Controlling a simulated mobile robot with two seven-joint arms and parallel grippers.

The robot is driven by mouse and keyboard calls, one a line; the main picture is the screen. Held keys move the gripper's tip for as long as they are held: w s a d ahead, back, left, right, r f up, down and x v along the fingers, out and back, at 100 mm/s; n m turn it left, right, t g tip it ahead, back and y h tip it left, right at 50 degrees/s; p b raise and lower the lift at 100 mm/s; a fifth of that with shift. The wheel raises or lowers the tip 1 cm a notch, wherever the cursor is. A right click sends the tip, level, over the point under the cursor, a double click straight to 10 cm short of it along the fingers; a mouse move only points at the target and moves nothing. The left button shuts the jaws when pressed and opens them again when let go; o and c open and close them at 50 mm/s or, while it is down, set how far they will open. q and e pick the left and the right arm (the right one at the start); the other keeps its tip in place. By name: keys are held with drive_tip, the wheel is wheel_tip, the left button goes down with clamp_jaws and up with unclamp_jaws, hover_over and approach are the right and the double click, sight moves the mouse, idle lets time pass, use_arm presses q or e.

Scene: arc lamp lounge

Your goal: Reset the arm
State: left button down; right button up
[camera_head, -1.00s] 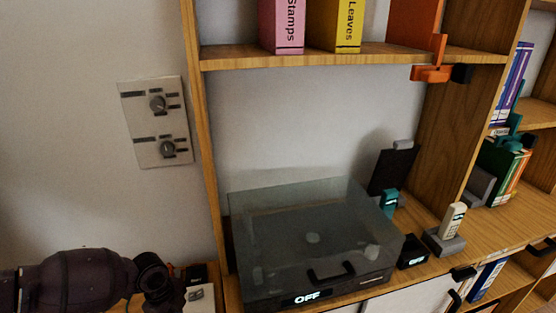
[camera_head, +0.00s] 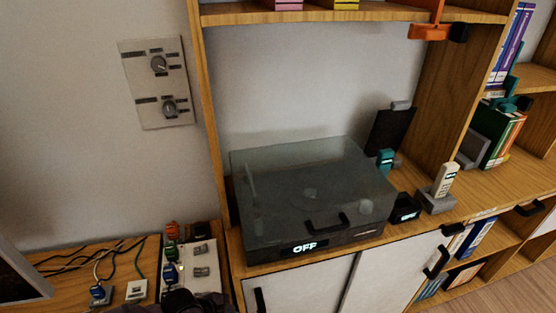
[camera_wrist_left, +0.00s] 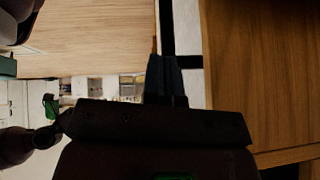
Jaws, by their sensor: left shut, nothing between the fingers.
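My left gripper (camera_wrist_left: 166,62) shows in the left wrist view as dark fingers, shut and empty, beside a wooden panel (camera_wrist_left: 265,75) on the right. In the head view only a dark piece of my left arm (camera_head: 185,300) shows at the bottom edge, in front of a white panel with plugs and switches (camera_head: 203,265). My left fingers are hidden there. My right gripper is in neither view.
A record player (camera_head: 310,195) with a closed clear lid and an OFF display sits on the wooden cabinet. A cordless phone (camera_head: 445,180) stands right of it. A wall panel with two knobs (camera_head: 160,85) hangs left. Cables and plugs (camera_head: 90,265) lie on the lower-left surface.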

use_arm(q)
drive_tip(key=s+a+r+n+t+y, duration=0.2)
drive_tip(key=s+a+n+t+y, duration=0.1)
drive_tip(key=s+a+n, duration=0.3)
drive_tip(key=s+a+r+n+t+y, duration=0.1)
drive_tip(key=s+a+n+t+y, duration=0.2)
drive_tip(key=a+n, duration=0.6)
drive_tip(key=s+a+t, duration=0.1)
drive_tip(key=s+t, duration=0.1)
drive_tip(key=s, duration=0.1)
drive_tip(key=shift+s+a+r+y, duration=0.25)
drive_tip(key=shift+s+r+y, duration=0.05)
drive_tip(key=shift+s+r, duration=0.1)
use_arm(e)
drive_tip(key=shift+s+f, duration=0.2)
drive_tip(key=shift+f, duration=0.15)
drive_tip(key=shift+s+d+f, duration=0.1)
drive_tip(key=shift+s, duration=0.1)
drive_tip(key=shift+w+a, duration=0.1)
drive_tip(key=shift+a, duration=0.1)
